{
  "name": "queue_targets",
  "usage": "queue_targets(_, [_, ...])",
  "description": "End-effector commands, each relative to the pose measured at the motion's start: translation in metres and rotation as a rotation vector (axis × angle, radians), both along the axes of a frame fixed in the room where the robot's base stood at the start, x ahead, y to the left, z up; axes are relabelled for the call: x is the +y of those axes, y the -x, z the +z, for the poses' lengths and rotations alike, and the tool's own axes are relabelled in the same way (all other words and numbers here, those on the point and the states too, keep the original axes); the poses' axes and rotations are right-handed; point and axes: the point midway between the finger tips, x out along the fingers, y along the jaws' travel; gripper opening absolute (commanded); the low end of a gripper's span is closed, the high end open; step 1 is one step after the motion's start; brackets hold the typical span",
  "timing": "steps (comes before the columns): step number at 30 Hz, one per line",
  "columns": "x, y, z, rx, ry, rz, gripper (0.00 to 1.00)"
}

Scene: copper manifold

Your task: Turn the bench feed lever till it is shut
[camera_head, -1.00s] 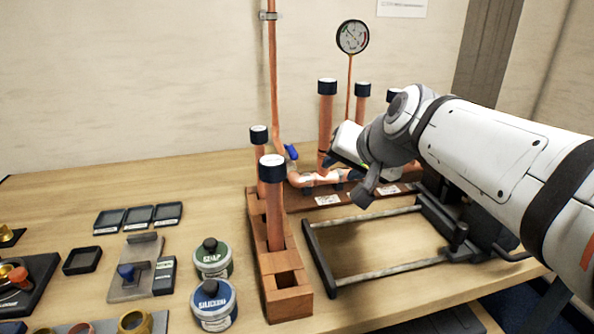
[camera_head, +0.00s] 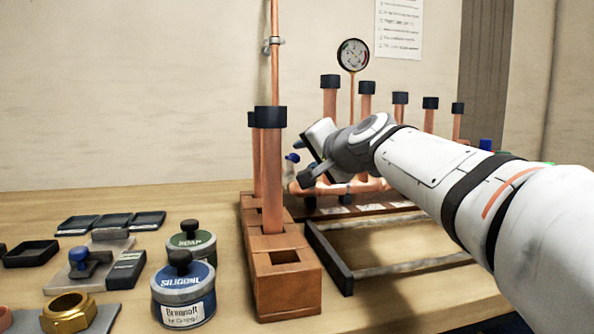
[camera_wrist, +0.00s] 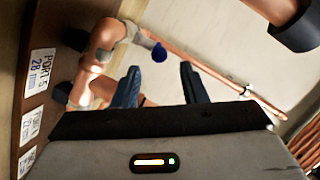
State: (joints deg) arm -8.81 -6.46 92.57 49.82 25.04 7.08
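The bench feed lever has a blue handle (camera_head: 292,157) and sits on the copper pipework behind the wooden pipe rack. In the wrist view its blue end (camera_wrist: 159,52) appears just beyond and between my fingertips. My gripper (camera_wrist: 160,75) is open, with its two dark fingers apart and nothing between them. The lever's exact angle is hard to tell.
Capped copper pipes (camera_head: 271,180) stand upright in the wooden rack (camera_head: 285,285), in front of the lever. A copper manifold with a gauge (camera_head: 353,55) is behind my arm. A metal frame (camera_head: 390,268) lies to the right. Tins (camera_head: 184,292) and trays are at left.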

Motion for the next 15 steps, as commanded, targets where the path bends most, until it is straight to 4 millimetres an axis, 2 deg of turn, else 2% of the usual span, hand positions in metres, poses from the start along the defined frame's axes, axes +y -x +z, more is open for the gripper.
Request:
queue_targets(9, [0.024,-0.043,-0.012,0.002,0.002,0.002,0.39])
queue_targets(15, [0.032,-0.057,-0.014,0.001,0.002,0.002,0.39])
